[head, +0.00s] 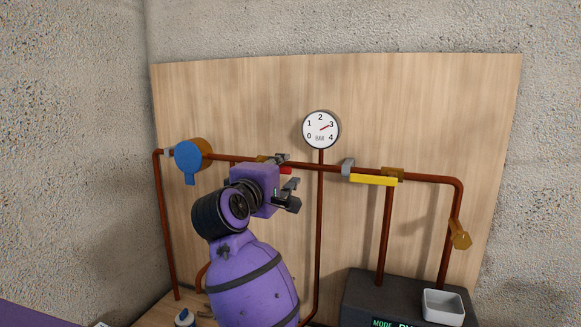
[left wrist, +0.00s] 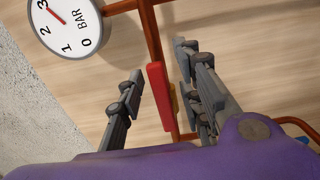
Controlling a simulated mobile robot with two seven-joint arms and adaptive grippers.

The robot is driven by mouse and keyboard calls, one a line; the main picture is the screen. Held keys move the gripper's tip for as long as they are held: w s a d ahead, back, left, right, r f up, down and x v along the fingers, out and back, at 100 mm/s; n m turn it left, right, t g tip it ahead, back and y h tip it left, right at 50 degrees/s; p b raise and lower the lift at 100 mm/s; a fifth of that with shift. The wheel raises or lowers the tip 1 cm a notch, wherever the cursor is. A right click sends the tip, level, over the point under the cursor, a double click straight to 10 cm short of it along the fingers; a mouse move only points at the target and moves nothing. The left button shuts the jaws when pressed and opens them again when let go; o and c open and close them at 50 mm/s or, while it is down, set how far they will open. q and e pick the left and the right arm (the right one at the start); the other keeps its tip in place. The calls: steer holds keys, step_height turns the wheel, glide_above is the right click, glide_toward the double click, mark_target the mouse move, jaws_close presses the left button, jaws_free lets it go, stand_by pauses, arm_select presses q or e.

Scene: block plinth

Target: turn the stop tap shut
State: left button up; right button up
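A tap with a red lever handle (head: 286,170) sits on the horizontal copper pipe, left of the gauge; the left gripper and its wrist hide most of it in the head view. In the left wrist view the red lever (left wrist: 157,95) shows clearly, lying roughly along the pipe, with a bit of brass behind it. My left gripper (head: 287,180) is open, with its fingers (left wrist: 158,68) on either side of the red lever and visible gaps to it. A second tap has a yellow lever (head: 373,180), also along the pipe. My right gripper is not in view.
A pressure gauge (head: 321,130) stands above the pipe, its needle near 3. A blue round fitting (head: 189,157) is at left, a brass fitting (head: 460,236) at right. A dark box (head: 362,297) and white tray (head: 443,307) stand below.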

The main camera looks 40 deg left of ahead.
arm_select(q)
steer(key=shift+w+a, duration=0.1)
steer(key=shift+w, duration=0.15)
steer(key=shift+s, duration=0.15)
jaws_close()
